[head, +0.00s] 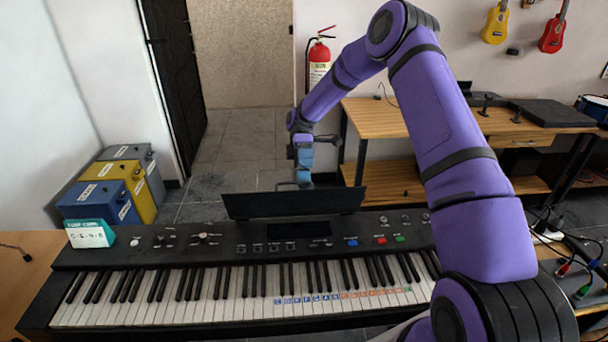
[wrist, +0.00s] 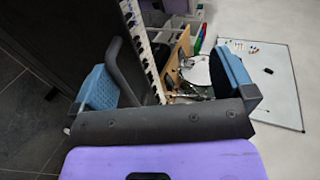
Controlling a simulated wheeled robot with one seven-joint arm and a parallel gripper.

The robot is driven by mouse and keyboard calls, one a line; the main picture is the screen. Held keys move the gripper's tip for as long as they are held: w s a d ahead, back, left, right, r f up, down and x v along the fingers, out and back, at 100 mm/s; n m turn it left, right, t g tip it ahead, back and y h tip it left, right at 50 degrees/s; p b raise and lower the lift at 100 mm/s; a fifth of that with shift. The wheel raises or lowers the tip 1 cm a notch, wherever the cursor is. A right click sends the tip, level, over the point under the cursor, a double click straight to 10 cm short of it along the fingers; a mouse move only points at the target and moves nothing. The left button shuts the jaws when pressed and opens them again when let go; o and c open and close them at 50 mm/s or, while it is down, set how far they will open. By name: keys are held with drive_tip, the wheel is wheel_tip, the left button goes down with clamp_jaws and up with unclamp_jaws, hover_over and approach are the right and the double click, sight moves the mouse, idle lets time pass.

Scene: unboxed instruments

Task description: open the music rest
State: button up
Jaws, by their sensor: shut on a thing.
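The music rest (head: 270,206) is a long dark panel along the back edge of the keyboard (head: 250,260). It stands raised and tilted, with its broad face toward the head camera. My gripper (head: 303,178) is at its top edge, near the middle, shut on its handle. In the wrist view, a dark curved bar (wrist: 122,72), apparently that handle, runs beside the blue finger pad on the left. The other blue pad is on the right. The exact contact is partly hidden in both views.
A teal card box (head: 90,234) sits on the keyboard's left end. Blue, yellow and grey boxes (head: 100,198) stand on the floor at left. A wooden bench (head: 390,120) stands behind at right, with cables at the right edge. The floor behind the keyboard at left of my arm is clear.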

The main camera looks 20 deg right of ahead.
drive_tip(key=r, duration=0.1)
drive_tip(key=w+r, duration=0.1)
drive_tip(key=r, duration=0.1)
drive_tip(key=shift+w+d+r, duration=0.25)
drive_tip(key=shift+w+r, duration=0.05)
drive_tip(key=shift+w, duration=0.1)
drive_tip(key=shift+c, duration=0.4)
drive_tip(key=shift+d+r, duration=0.15)
drive_tip(key=shift+r, duration=0.25)
drive_tip(key=c, duration=0.8)
drive_tip(key=shift+w+d+r, duration=0.2)
drive_tip(key=shift+w+r, duration=0.3)
drive_tip(key=shift+w, duration=0.1)
drive_tip(key=s+a+r+m+t+h, duration=0.3)
drive_tip(key=s+r+m+t, duration=0.5)
drive_tip(key=s+r, duration=0.95)
drive_tip(key=s+d+r+m+t, duration=0.1)
drive_tip(key=s+m+t, duration=0.1)
drive_tip(key=s, duration=0.4)
drive_tip(key=s+d+r+m+t+h, duration=0.1)
drive_tip(key=s+r+m+t, duration=0.1)
drive_tip(key=s+t, duration=0.2)
drive_tip(key=s+d+r+m+t, duration=0.1)
drive_tip(key=s+t, duration=0.3)
drive_tip(key=s, duration=0.4)
drive_tip(key=shift+s+d+r+m, duration=0.4)
drive_tip(key=shift+r+m, duration=0.05)
drive_tip(key=shift+m, duration=0.25)
